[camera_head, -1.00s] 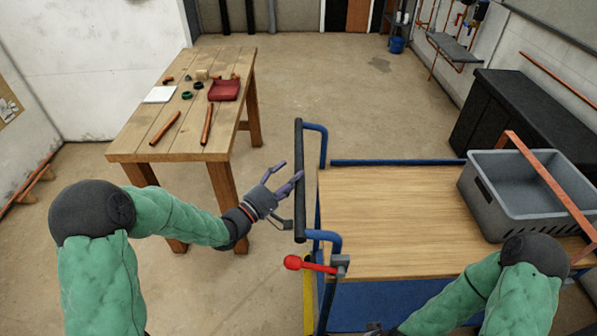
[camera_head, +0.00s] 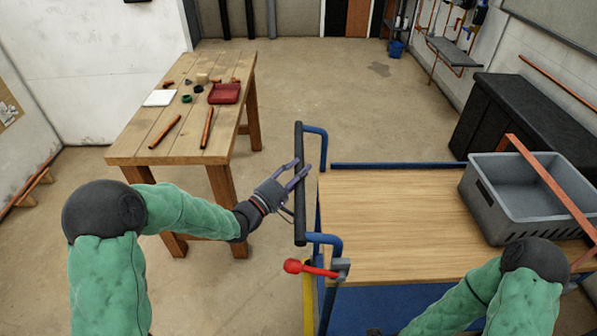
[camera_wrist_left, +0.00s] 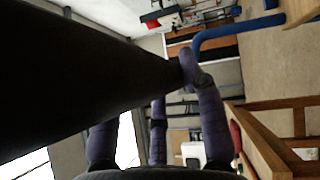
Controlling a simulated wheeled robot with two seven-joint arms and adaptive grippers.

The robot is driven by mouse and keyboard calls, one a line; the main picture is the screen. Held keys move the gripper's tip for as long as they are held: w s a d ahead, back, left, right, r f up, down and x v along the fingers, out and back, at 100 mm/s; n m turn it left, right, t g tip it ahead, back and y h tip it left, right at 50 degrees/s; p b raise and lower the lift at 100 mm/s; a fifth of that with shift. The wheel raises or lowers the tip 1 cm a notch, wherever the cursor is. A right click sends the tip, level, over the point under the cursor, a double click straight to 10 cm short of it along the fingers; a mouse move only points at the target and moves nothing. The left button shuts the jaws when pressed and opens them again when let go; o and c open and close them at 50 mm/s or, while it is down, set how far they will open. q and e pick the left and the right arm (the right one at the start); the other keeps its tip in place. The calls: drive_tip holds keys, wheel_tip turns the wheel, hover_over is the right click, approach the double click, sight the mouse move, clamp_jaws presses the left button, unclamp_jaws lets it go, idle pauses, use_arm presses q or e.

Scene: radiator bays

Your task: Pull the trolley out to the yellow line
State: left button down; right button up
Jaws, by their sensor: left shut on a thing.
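The trolley (camera_head: 400,215) has a wooden deck, a blue frame and an upright black push handle (camera_head: 299,150) at its left end. My left gripper (camera_head: 299,178) is at the handle's middle, its purple fingers shut around the black bar. In the left wrist view the dark handle (camera_wrist_left: 90,75) runs across the fingers (camera_wrist_left: 205,105). A red-knobbed lever (camera_head: 293,266) sits on the frame below the handle. A strip of yellow (camera_head: 308,290) shows on the floor beside the trolley's left end, mostly hidden. My right arm is at the lower right; its gripper is out of view.
A grey crate (camera_head: 490,205) with a copper pipe across it stands on the trolley's right side. A wooden workbench (camera_head: 135,140) with pipes and a red tray stands to the left. A black cabinet (camera_head: 490,130) stands beyond the trolley.

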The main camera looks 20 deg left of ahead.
use_arm(q)
drive_tip(key=shift+s+a+p, duration=0.25)
drive_tip(key=shift+a+p, duration=0.15)
drive_tip(key=shift+a, duration=0.6)
drive_tip(key=c, duration=1)
unclamp_jaws()
drive_tip(key=shift+f, duration=0.1)
drive_tip(key=shift+o, duration=1.3)
drive_tip(key=shift+s+a, duration=0.1)
drive_tip(key=shift+a, duration=0.05)
drive_tip(key=v, duration=1.2)
